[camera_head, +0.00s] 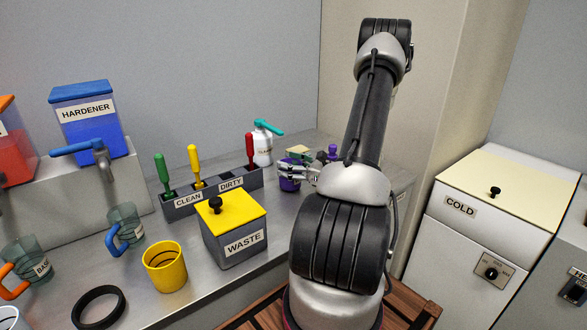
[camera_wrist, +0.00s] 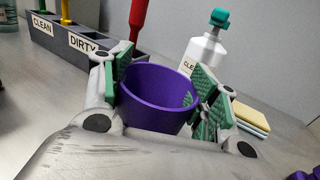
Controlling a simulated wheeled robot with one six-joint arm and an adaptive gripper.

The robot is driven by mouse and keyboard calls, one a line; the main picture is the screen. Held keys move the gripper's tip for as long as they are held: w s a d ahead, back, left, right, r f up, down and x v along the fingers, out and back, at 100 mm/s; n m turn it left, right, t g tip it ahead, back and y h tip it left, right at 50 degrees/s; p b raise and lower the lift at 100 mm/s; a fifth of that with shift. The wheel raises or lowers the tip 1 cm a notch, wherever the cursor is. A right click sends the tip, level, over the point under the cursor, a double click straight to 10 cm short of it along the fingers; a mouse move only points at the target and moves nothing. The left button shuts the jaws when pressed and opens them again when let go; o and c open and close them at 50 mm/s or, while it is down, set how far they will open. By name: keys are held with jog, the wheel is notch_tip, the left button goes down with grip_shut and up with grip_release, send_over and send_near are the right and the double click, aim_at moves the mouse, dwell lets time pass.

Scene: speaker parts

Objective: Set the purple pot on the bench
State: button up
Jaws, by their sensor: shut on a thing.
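The purple pot (camera_wrist: 153,100) is upright between the green-padded fingers of my gripper (camera_wrist: 165,92) in the wrist view. The fingers are shut on its two sides and its open rim faces up. In the head view the pot (camera_head: 288,184) shows only in part, behind my gripper (camera_head: 300,172), near the back right of the grey metal bench (camera_head: 200,290). I cannot tell whether the pot's base touches the bench, as its lower part is hidden.
The CLEAN/DIRTY tool holder (camera_head: 212,190) and a white bottle with a teal top (camera_head: 262,145) stand close behind the pot. A sponge stack (camera_wrist: 250,118) is to its right. The yellow-lidded WASTE box (camera_head: 235,230) and a yellow cup (camera_head: 165,267) stand nearer the front.

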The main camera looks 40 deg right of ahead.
jog(key=shift+w+d+f, duration=0.1)
jog(key=shift+w+d, duration=0.3)
jog(key=shift+w, duration=0.85)
jog(key=shift+w+d, duration=0.45)
jog(key=shift+w, duration=0.85)
jog(key=shift+w+d+f, duration=0.1)
jog(key=shift+w+d, duration=0.3)
jog(key=shift+w, duration=0.85)
jog(key=shift+f, duration=0.3)
jog(key=o, duration=1.1)
